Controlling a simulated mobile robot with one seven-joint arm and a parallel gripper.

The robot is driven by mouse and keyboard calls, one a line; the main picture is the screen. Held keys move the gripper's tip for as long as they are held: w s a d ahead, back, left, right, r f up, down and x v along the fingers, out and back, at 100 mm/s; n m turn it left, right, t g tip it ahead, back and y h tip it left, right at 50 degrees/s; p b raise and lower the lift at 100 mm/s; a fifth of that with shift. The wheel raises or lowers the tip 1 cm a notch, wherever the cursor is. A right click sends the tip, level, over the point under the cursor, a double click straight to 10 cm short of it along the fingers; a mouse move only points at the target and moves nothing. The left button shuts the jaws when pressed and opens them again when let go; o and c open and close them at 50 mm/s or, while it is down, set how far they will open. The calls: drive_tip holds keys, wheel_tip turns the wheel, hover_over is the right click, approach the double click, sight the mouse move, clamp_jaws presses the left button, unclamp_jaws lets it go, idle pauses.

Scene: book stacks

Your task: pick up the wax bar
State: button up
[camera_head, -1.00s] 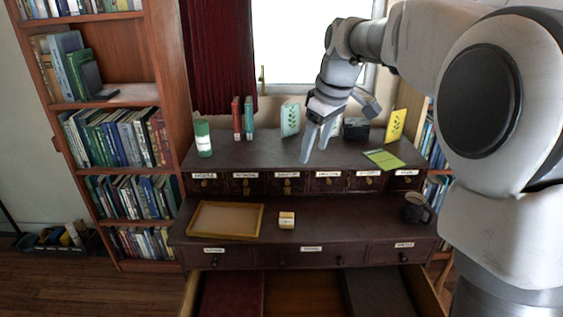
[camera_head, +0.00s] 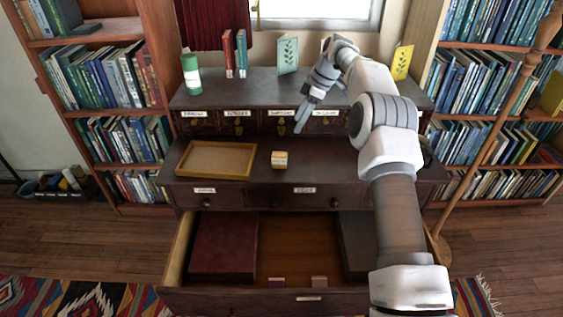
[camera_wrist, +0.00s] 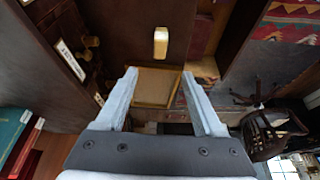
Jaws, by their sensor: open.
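The wax bar (camera_head: 279,160), a small pale block with a yellow band, lies on the desk's lower top, just right of the wooden tray. In the wrist view the bar (camera_wrist: 160,43) lies beyond my fingertips, centred between their lines. My gripper (camera_head: 301,126) hangs above the desk, up and to the right of the bar in the head view, and does not touch it. In the wrist view its two pale fingers (camera_wrist: 159,74) are spread apart with nothing between them. My arm hides the desk's right part.
The empty wooden tray (camera_head: 214,160) lies left of the bar. Behind rises a row of small labelled drawers (camera_head: 238,122), topped by a green-and-white canister (camera_head: 191,74) and upright books (camera_head: 235,53). Below, a wide drawer (camera_head: 285,250) stands open, holding a dark red box (camera_head: 225,247).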

sight(282, 153)
drive_tip(key=b+x, duration=0.3)
drive_tip(key=x, duration=0.9)
drive_tip(key=shift+f, duration=0.15)
drive_tip(key=x, duration=0.2)
drive_tip(key=b+x, duration=0.1)
drive_tip(key=x, duration=0.2)
drive_tip(key=shift+d+f, duration=0.15)
drive_tip(key=shift+d, duration=0.05)
clamp_jaws()
